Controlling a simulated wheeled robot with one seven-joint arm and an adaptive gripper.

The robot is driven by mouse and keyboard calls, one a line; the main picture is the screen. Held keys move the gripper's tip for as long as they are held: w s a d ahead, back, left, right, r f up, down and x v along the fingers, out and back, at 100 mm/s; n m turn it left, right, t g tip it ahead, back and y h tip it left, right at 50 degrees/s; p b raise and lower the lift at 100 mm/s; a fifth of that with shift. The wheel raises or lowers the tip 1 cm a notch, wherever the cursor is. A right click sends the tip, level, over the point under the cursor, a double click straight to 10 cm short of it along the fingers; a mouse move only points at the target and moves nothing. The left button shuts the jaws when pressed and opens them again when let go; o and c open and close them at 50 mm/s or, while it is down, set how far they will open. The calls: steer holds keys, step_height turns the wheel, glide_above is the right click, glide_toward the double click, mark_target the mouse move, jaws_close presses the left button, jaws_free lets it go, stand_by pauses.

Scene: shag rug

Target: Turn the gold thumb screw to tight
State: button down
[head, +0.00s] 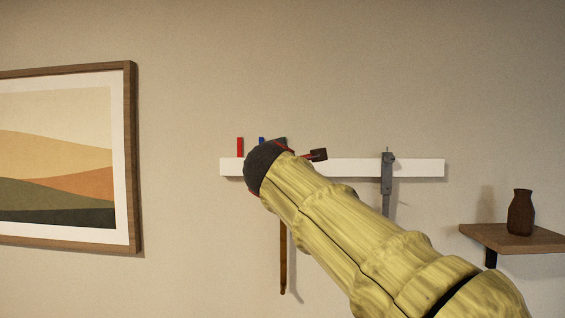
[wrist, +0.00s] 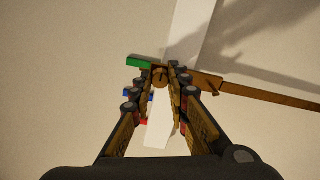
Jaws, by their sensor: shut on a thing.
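The gold thumb screw (wrist: 160,75) is a small round knob on a brown bar-shaped tool (wrist: 265,95) in the wrist view. My gripper (wrist: 163,84) has its two fingers on either side of the screw, shut on it at the fingertips. The screw's turn position cannot be read.
The white rail (head: 425,168) runs along the wall. A grey caliper-like tool (head: 387,178) hangs on its right part; red (head: 240,147) and blue (head: 262,141) pieces stand at its left. A framed picture (head: 131,160) is at left. A shelf (head: 480,235) with a brown vase (head: 521,212) is at right.

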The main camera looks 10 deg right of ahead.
steer(key=shift+f, duration=0.15)
steer(key=c, duration=1.7)
jaws_free()
steer(key=shift+s, duration=0.1)
steer(key=v, duration=1.2)
